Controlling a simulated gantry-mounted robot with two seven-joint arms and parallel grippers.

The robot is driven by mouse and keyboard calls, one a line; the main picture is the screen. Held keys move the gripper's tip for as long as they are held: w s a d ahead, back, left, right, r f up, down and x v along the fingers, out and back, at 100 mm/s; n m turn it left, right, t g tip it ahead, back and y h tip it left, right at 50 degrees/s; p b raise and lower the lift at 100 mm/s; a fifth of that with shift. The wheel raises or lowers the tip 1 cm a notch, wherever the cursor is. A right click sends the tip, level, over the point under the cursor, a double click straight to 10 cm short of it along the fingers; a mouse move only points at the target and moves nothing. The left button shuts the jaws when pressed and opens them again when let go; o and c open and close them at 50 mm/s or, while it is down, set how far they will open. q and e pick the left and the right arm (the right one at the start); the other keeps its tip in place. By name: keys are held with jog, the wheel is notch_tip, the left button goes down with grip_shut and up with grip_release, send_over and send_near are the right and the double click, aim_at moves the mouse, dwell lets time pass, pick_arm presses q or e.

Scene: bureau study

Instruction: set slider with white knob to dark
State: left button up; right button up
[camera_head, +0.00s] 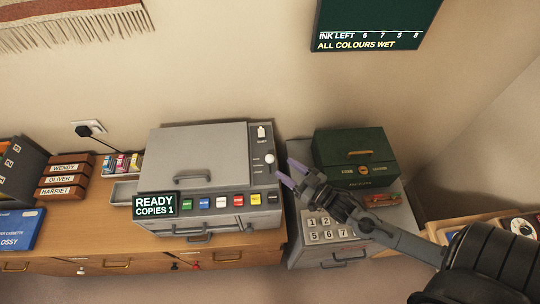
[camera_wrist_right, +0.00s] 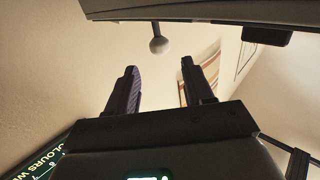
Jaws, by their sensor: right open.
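The copier (camera_head: 205,150) is a grey machine with a dark control strip on its right side. The slider's white round knob (camera_head: 270,159) stands on that strip; the labels beside it are too small to read. My right gripper (camera_head: 285,170) reaches in from the right with its purple-grey fingers open and empty, just right of the knob and apart from it. My left gripper is not in view.
A row of coloured buttons (camera_head: 221,202) and a READY display (camera_head: 155,205) line the copier's front. A dark green box (camera_head: 355,157) stands behind my right arm. A number keypad (camera_head: 326,230) lies below it. Space above the strip is free.

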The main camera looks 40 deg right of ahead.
aim_at(272, 159)
jog(key=shift+w+a+p, duration=0.2)
jog(key=shift+w, duration=1.1)
jog(key=shift+w+a+p, duration=0.15)
jog(key=shift+w+p, duration=0.1)
jog(key=shift+w, duration=1.05)
jog(key=shift+w+a+p, duration=0.2)
jog(key=shift+w, duration=1.1)
jog(key=shift+c, duration=0.2)
grip_shut()
